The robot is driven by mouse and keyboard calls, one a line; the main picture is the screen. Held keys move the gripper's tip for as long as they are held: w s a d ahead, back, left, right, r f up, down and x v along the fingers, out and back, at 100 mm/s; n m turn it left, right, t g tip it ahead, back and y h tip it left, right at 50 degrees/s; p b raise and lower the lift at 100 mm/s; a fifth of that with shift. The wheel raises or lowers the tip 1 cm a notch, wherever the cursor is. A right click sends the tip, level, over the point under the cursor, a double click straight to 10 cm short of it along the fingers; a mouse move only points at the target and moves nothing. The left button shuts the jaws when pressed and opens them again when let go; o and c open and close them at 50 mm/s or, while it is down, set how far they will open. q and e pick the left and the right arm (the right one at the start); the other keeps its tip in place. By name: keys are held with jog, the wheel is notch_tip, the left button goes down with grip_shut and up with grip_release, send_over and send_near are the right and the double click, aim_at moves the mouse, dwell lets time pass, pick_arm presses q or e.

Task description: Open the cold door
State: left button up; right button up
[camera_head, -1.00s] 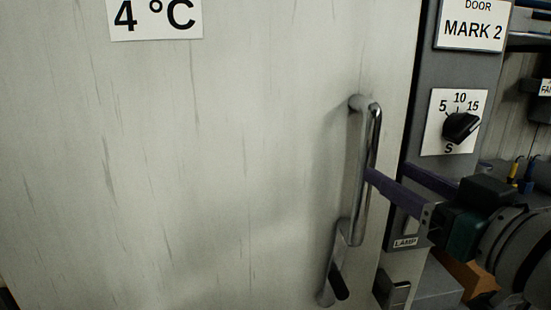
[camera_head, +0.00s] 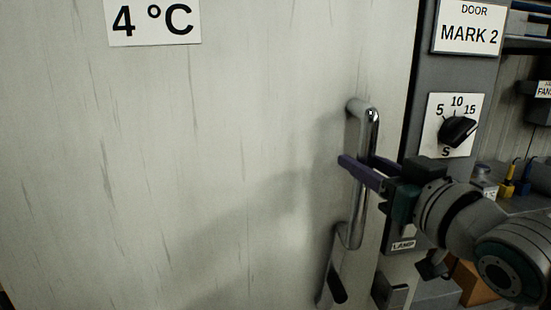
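The cold door (camera_head: 230,130) is a large pale, streaked panel that fills the left and middle of the head view. It appears closed against the dark frame at its right. A shiny upright bar handle (camera_head: 357,217) stands near its right edge. My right gripper (camera_head: 356,165) reaches in from the right at the handle's middle. One purple finger crosses in front of the bar and the other passes partly hidden behind it. The fingers look apart, with the bar between them; contact is not clear. My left gripper is not in view.
A latch lever with a dark grip (camera_head: 336,288) sits below the handle. A dial with a black knob (camera_head: 458,131) is on the frame (camera_head: 425,75), above my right arm. A "LAMP" label (camera_head: 403,245) is below the wrist. Shelves and small items stand at the far right.

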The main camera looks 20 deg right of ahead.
grip_shut()
dwell(1.0)
